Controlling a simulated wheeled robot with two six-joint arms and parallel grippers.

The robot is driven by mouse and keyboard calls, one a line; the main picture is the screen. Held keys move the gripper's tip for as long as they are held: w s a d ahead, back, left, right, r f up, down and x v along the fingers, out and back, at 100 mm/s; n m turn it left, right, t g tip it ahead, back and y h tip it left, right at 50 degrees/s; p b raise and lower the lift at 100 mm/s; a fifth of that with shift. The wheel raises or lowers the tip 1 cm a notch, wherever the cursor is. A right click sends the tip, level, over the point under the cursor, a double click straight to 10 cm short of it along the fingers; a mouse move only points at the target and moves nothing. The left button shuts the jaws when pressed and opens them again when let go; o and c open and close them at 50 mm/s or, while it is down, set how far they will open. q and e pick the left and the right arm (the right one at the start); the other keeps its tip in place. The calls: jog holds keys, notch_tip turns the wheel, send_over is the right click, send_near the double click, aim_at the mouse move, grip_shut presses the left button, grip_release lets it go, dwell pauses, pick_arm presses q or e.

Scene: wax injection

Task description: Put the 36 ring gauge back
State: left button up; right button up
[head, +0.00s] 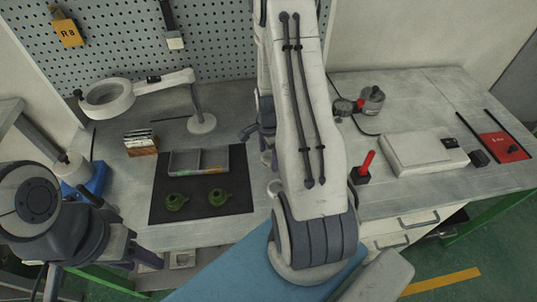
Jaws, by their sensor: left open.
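I cannot make out a ring gauge marked 36; no number is legible on any small part. Two green pieces, one on the left (175,202) and one on the right (218,197), lie apart on a black mat (200,220). Behind them on the mat is a shallow grey tray (186,161) with two compartments. My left gripper (128,248) is low at the left, beside the bench's front edge and apart from the green pieces; it is open. My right gripper (262,140) is mostly hidden behind my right arm, to the right of the tray.
A ring-headed lamp (202,123) stands behind the tray. A small wooden holder (142,146) is to its left. On the right bench are a pale flat device (413,152), a red-handled tool (366,163) and a red pad (503,146). My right arm blocks the middle.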

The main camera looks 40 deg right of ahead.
jog(key=shift+r, duration=0.1)
notch_tip(320, 180, up, 12)
jog(key=s+a+r+n, duration=0.1)
jog(key=a+r+n, duration=0.2)
jog(key=a+n, duration=0.45)
jog(key=s+a+r+n, duration=0.1)
jog(key=a+r+n, duration=0.3)
jog(key=a, duration=0.7)
jog(key=s+a+r+n+y, duration=0.1)
jog(key=s+a+r+n, duration=0.2)
jog(key=s+a+n, duration=0.9)
jog(key=s+n, duration=0.2)
jog(key=n, duration=0.2)
jog(key=shift+s+a+n, duration=0.15)
jog(key=shift+a+n, duration=0.05)
jog(key=shift+n, duration=0.15)
